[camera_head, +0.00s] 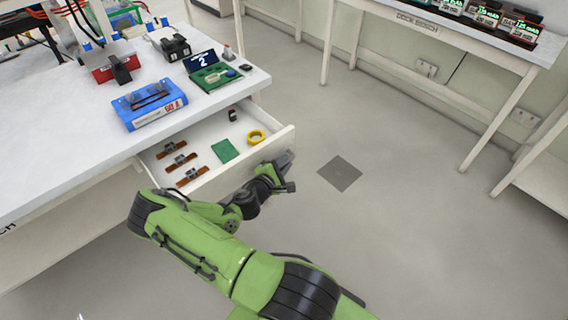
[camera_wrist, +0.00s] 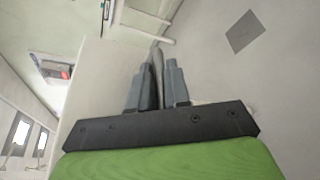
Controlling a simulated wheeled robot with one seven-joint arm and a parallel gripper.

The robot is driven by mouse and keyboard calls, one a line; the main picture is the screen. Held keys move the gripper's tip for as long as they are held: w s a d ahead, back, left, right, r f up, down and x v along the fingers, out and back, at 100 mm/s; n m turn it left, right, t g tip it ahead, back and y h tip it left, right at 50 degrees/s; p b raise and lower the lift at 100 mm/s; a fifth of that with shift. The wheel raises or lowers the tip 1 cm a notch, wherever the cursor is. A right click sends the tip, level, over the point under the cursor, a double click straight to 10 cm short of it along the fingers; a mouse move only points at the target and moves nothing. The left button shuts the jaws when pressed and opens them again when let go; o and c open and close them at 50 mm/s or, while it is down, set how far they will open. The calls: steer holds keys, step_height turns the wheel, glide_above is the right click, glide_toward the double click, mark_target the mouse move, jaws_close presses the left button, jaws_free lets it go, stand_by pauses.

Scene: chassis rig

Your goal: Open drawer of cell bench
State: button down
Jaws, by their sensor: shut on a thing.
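The white drawer (camera_head: 212,181) of the cell bench (camera_head: 60,150) is pulled out, with its inside in view. In it lie several brown strips with dark parts (camera_head: 180,161), a green square (camera_head: 225,150), a yellow ring (camera_head: 256,136) and a small dark item (camera_head: 232,115). My gripper (camera_head: 286,160) is at the drawer's front panel, near its right part. In the wrist view its two grey fingers (camera_wrist: 158,85) are closed around a thin grey piece, which looks like the drawer handle. The head view largely hides the handle behind my gripper.
On the bench top are a blue case (camera_head: 150,104), a green tray (camera_head: 212,77) with a "2" sign and a black device (camera_head: 175,48). Another bench (camera_head: 440,30) stands at the back right. The floor between is clear, with a dark square (camera_head: 340,174).

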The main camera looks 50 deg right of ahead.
steer(key=shift+f, duration=0.1)
steer(key=c, duration=1.4)
jaws_free()
steer(key=shift+c, duration=0.2)
steer(key=p+v, duration=0.3)
steer(key=v, duration=1.3)
steer(key=shift+d+f, duration=0.1)
